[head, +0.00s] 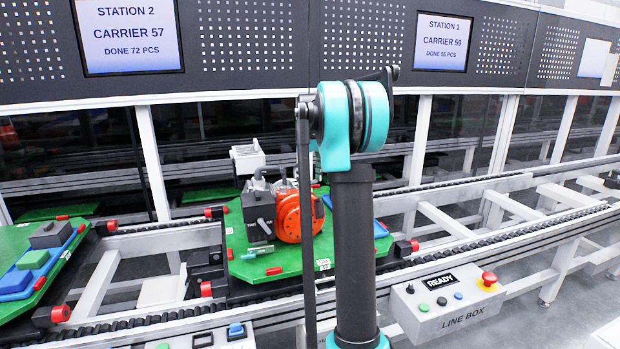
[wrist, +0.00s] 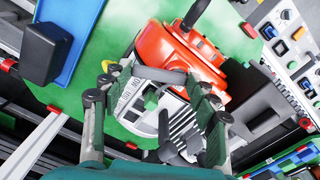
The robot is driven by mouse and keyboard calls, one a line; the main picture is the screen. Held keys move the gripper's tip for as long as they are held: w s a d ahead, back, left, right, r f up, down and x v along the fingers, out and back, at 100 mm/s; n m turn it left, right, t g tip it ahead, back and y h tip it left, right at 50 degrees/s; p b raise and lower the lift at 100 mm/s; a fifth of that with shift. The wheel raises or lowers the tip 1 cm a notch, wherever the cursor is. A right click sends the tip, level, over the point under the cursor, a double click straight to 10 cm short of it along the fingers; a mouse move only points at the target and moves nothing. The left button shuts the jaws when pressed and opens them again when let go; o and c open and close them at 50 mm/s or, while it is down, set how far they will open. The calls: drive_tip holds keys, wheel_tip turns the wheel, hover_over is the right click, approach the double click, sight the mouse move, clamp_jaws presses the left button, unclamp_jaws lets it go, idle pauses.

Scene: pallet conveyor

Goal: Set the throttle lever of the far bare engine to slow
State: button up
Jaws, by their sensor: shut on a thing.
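An engine with an orange round cover (head: 290,218) and a dark grey block (head: 258,216) stands on the green carrier plate (head: 240,262) in the head view. A light grey lever-like part (head: 263,226) shows on the block's face. In the wrist view the engine's orange cover (wrist: 215,72) lies beyond my fingers. My gripper (wrist: 158,78) is over the engine, with a grey bar (wrist: 160,74) between its fingertips. I cannot tell whether this bar is the throttle lever. A green knob (wrist: 151,101) shows between the fingers.
A second green carrier (head: 75,236) with blue and green blocks is at left. The conveyor rail (head: 490,240) runs past the line box (head: 447,302). A panelled frame stands behind.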

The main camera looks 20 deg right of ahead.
drive_tip(key=shift+m, duration=0.3)
drive_tip(key=m, duration=0.2)
drive_tip(key=s+m, duration=0.1)
drive_tip(key=m, duration=0.1)
drive_tip(key=shift+d, duration=0.1)
drive_tip(key=m, duration=0.2)
drive_tip(key=s+m, duration=0.1)
drive_tip(key=m, duration=0.2)
drive_tip(key=shift+m, duration=0.3)
idle(0.3)
drive_tip(key=o, duration=1.2)
drive_tip(key=shift+a, duration=0.2)
drive_tip(key=shift+c, duration=0.2)
wheel_tip(320, 180, up, 12)
